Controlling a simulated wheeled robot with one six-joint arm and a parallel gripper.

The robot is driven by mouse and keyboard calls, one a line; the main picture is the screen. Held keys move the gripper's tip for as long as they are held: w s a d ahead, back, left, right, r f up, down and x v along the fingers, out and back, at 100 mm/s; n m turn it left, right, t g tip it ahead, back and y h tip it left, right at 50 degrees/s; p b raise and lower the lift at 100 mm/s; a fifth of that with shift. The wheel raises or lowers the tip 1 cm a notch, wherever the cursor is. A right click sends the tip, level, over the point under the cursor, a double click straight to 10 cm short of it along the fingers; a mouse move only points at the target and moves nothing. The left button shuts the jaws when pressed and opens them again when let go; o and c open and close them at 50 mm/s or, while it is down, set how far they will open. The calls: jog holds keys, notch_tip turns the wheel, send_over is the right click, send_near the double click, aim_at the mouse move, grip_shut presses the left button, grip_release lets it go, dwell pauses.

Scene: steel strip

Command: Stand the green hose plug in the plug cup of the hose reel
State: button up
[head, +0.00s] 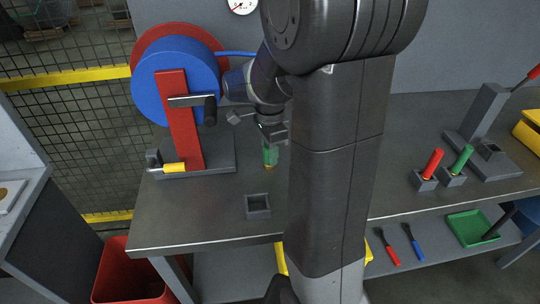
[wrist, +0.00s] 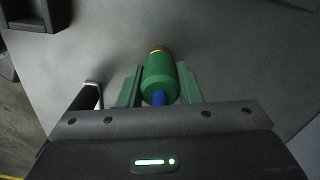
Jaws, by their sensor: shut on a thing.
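My gripper (head: 270,138) is shut on the green hose plug (head: 270,156) and holds it above the bench, right of the hose reel. The plug hangs about upright with its brass tip down. In the wrist view the plug (wrist: 159,78) sits between my two fingers (wrist: 158,88), with blue hose (wrist: 159,98) at its near end. The hose reel (head: 175,82) has a blue drum, a red post and a grey base. A square grey cup (head: 258,206) stands on the bench in front of the plug, apart from it, and looks empty.
A crank handle (head: 210,110) sticks out from the reel near my gripper. A yellow-gripped lever (head: 174,167) is at the reel base. Red (head: 432,163) and green (head: 462,158) handles stand in holders at right. The bench (head: 205,210) around the cup is clear.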

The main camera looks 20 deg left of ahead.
jog(key=shift+r+p, duration=2.15)
jog(key=shift+r, duration=0.45)
jog(key=shift+f, duration=0.1)
